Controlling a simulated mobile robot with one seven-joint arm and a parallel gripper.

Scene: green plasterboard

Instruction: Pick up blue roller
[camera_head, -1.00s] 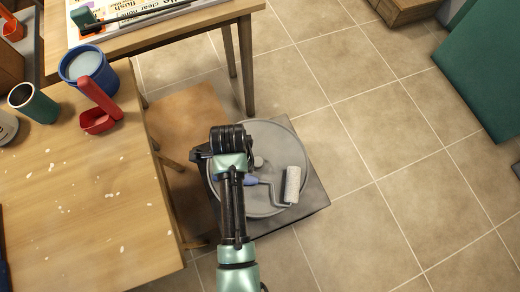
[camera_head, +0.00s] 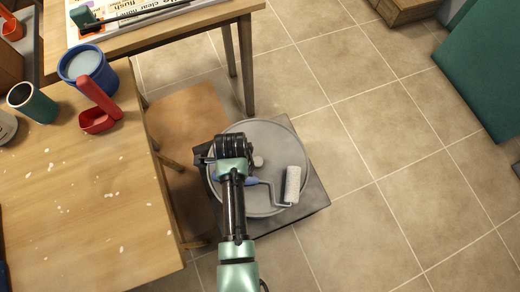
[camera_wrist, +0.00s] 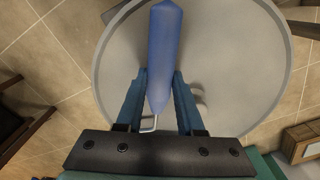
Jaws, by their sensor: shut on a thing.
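The blue roller has a blue handle, a bent wire frame and a pale grey roller head (camera_head: 292,185). It is over a round grey lid or tray (camera_head: 262,206); I cannot tell whether it still touches it. In the wrist view the blue handle (camera_wrist: 164,55) runs upward between the two blue fingers of my gripper (camera_wrist: 160,88). The fingers are closed on the lower, tapering part of the handle. In the head view my gripper (camera_head: 222,172) is over the left part of the round surface, and my arm hides its fingertips.
A wooden table (camera_head: 80,215) stands at the left with a blue bucket (camera_head: 98,70), a red scoop (camera_head: 97,118) and a green cup (camera_head: 38,107). Another table (camera_head: 200,25) is behind. A dark square base (camera_head: 315,195) is under the round surface. Tiled floor at the right is free.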

